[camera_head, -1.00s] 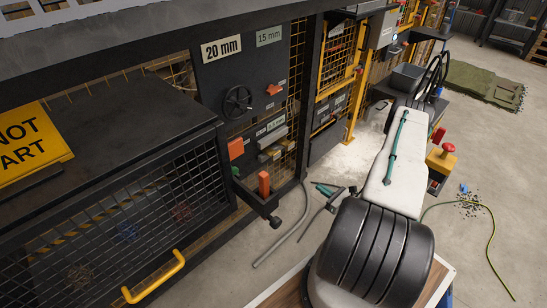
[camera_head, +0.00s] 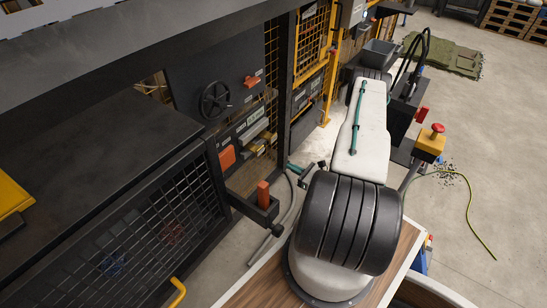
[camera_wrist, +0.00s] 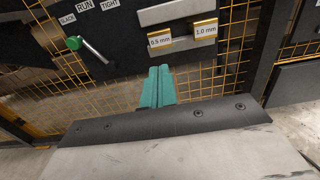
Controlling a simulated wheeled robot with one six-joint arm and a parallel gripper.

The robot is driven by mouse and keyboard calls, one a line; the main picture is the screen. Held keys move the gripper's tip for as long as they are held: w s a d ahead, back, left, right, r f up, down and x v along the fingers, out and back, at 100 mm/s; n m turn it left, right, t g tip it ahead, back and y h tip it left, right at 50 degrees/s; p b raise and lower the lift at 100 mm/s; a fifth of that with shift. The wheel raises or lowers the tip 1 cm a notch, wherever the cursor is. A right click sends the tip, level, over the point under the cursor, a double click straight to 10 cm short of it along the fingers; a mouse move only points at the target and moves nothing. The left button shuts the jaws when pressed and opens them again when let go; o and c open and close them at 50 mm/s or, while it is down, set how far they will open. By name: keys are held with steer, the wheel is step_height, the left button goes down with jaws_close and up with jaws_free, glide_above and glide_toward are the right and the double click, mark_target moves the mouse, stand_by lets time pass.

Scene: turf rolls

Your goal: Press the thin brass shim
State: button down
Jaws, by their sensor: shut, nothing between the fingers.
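The thin brass shim (camera_wrist: 159,41), labelled 0.5 mm, sticks out of the dark panel in the wrist view, at upper centre. The thicker brass shim (camera_wrist: 205,30), labelled 1.0 mm, is just to its right. Both also show as small yellowish blocks on the panel in the head view, too small to read there. My gripper (camera_wrist: 157,74) is shut and empty, its teal fingers pressed together. Its tips appear just below the 0.5 mm shim in the wrist view, with a visible gap. In the head view my gripper (camera_head: 293,168) is partly hidden by my arm.
Left of the shims is a green-knobbed lever (camera_wrist: 90,48) with SLACK, RUN and TIGHT labels. A grey bar (camera_wrist: 177,11) sits above the shims. Yellow mesh surrounds the panel. An orange-handled bracket (camera_head: 263,195) juts out near my gripper.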

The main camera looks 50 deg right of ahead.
mark_target(261, 151)
steer(key=w, duration=0.4)
steer(key=w+a, duration=0.1)
steer(key=w, duration=0.4)
steer(key=w+a, duration=0.1)
steer(key=w, duration=0.3)
steer(key=shift+w, duration=0.25)
steer(key=w, duration=0.4)
steer(key=shift+w+a, duration=0.2)
steer(key=shift+a, duration=0.1)
steer(key=shift+w+r, duration=0.1)
steer(key=shift+s, duration=0.4)
steer(key=s+d, duration=0.2)
steer(key=s, duration=1.1)
steer(key=shift+s, duration=0.25)
